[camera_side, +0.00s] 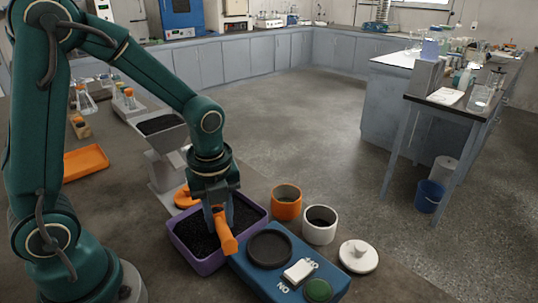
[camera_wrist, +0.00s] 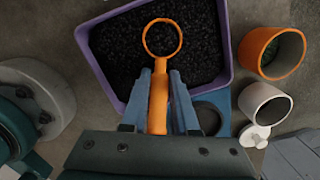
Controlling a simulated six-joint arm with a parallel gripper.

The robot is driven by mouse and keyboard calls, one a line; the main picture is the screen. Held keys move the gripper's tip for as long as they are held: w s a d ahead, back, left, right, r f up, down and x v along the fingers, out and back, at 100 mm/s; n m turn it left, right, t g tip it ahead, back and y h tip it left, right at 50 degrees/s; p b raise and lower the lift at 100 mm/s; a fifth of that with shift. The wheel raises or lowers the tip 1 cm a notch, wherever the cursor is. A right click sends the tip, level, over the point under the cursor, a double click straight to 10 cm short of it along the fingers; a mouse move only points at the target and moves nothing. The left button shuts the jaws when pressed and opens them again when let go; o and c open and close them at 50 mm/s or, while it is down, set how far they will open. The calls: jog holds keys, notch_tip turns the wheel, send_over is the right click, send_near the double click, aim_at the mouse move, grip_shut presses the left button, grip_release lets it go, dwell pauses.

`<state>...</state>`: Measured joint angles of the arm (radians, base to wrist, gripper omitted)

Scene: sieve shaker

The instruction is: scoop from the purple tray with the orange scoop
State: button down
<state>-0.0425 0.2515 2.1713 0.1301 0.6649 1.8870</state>
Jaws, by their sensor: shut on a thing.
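The purple tray (camera_side: 183,242) holds black granules and sits on the bench below my gripper. In the wrist view its rim (camera_wrist: 227,40) frames the dark granules. My gripper (camera_side: 220,212) is shut on the handle of the orange scoop (camera_side: 227,236), over the tray. In the wrist view my gripper (camera_wrist: 160,92) has its blue fingers on both sides of the scoop handle (camera_wrist: 158,108). The scoop's ring-shaped head points away over the granules. Black shows inside the ring; I cannot tell whether the scoop is loaded or touching the granules.
A blue device (camera_side: 262,281) with a dark round plate stands against the tray's right side. An orange cup (camera_side: 287,207), a white cup (camera_side: 319,232) and a white lid (camera_side: 358,262) are to the right. A grey hopper (camera_side: 168,166) stands behind the tray. An orange tray (camera_side: 85,162) lies at left.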

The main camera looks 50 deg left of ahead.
jog(key=shift+r+g+h, duration=0.3)
jog(key=shift+r+h, duration=0.6)
jog(key=shift+r, duration=0.15)
jog(key=shift+s+d+r+t+y, duration=0.15)
jog(key=shift+d+t+y, duration=0.15)
jog(key=shift+y, duration=0.35)
jog(key=shift+d+r+t+y, duration=0.2)
jog(key=shift+d+y, duration=0.1)
jog(key=shift+y, duration=0.35)
jog(key=shift+s+d+r+y, duration=0.1)
jog(key=shift+d+r+y, duration=0.1)
jog(key=shift+y, duration=0.6)
jog(key=shift+t, duration=0.3)
